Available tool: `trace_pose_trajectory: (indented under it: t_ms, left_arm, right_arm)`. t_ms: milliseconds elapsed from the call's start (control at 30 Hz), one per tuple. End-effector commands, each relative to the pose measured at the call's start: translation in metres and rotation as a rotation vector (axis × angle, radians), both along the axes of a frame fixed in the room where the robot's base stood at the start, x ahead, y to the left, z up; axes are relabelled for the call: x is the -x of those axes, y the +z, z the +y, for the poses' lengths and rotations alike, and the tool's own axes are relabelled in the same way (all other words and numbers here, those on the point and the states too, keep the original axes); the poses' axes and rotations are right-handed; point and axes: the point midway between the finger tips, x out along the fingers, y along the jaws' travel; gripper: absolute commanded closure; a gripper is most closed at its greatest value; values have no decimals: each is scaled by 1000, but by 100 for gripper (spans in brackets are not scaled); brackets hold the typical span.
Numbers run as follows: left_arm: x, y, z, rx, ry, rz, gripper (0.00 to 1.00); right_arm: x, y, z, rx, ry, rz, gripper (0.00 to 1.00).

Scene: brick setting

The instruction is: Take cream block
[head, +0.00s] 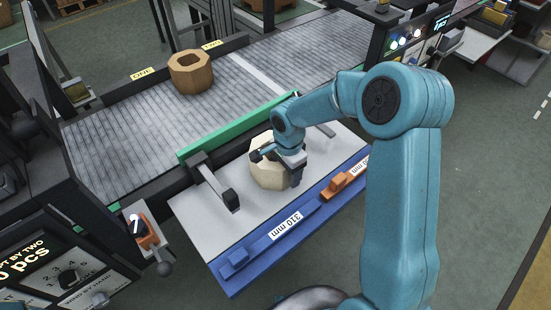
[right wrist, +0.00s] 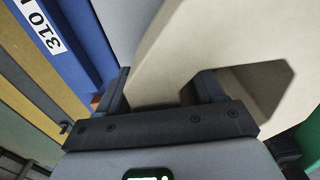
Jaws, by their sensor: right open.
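The cream block (head: 266,178) is a chunky ring with flat sides, resting on the pale table plate (head: 195,215). My right gripper (head: 277,166) is over it and hides part of its top. In the right wrist view the cream block (right wrist: 200,40) fills the upper right, with its angular hole showing. My right gripper (right wrist: 160,92) is open there. One finger is at the hole and the other is outside the block, with the wall between them. Contact cannot be told. My left gripper is not in view.
A tan ring block (head: 190,72) stands on the roller conveyor (head: 130,120) behind a green bar (head: 236,129). A dark stop arm (head: 215,183) lies left of the cream block. A blue rail (head: 262,243) with an orange slider (head: 338,184) runs along the front.

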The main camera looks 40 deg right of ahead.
Motion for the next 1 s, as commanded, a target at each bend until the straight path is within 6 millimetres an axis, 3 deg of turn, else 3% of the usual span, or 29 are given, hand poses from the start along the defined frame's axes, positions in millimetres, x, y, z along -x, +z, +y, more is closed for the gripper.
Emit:
trace_pose_trajectory:
  t_ms: [200, 400, 1000]
  left_arm:
    - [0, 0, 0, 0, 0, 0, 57]
    - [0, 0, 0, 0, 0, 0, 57]
    - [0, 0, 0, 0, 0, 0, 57]
  right_arm:
    - [0, -1, 0, 0, 0, 0, 36]
    - [0, -1, 0, 0, 0, 0, 100]
    - [0, -1, 0, 1, 0, 0, 100]
